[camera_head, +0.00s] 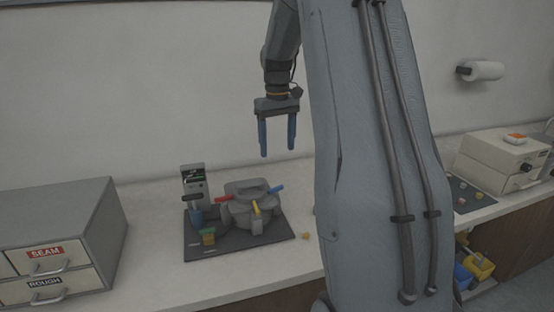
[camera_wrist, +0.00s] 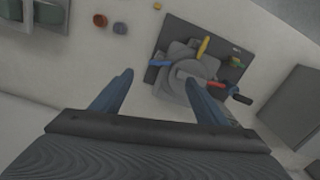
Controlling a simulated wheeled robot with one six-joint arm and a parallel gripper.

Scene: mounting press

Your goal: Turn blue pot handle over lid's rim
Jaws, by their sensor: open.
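A grey pot with a grey lid (camera_head: 247,187) stands on a dark mat (camera_head: 205,252). The blue pot handle (camera_head: 276,189) sticks outward from the pot's right side. In the wrist view the blue handle (camera_wrist: 160,63) points left, away from the pot. A yellow handle (camera_head: 256,208) is at the front and a red handle (camera_head: 225,198) at the left. Whether any handle lies over the lid's rim is too small to tell. My gripper (camera_head: 278,152) is open and empty, pointing down above the pot. Its fingers also show in the wrist view (camera_wrist: 159,76), one overlapping the pot's edge.
A grey drawer box (camera_head: 60,230) stands left. A small yellow piece (camera_head: 306,236) lies right of the mat.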

